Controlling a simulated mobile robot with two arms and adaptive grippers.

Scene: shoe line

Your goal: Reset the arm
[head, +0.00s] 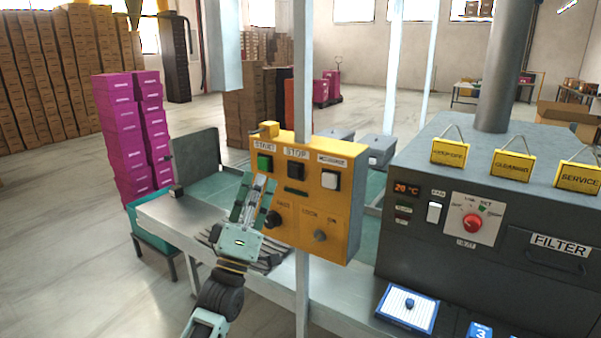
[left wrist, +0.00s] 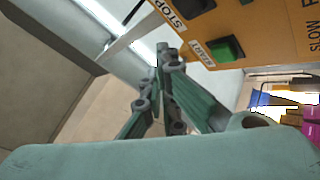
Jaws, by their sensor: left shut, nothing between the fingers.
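My left gripper (head: 262,187) is in front of the yellow control box (head: 335,210) in the head view, its fingers pointing up toward the green START button (head: 264,163). The fingers are shut with nothing between them. In the left wrist view the shut fingers (left wrist: 165,60) show close to the box's START and STOP labels, with the green button (left wrist: 226,49) beside them. I cannot tell whether the fingertips touch the box. The box also bears a black STOP button (head: 296,171), a white button (head: 330,180) and dark knobs. My right gripper is not in view.
A grey machine (head: 480,190) with a red knob (head: 473,223) and yellow hanging signs stands at the right. A metal post (head: 303,285) carries the box. Pink boxes (head: 118,130) are stacked at the left beside open floor.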

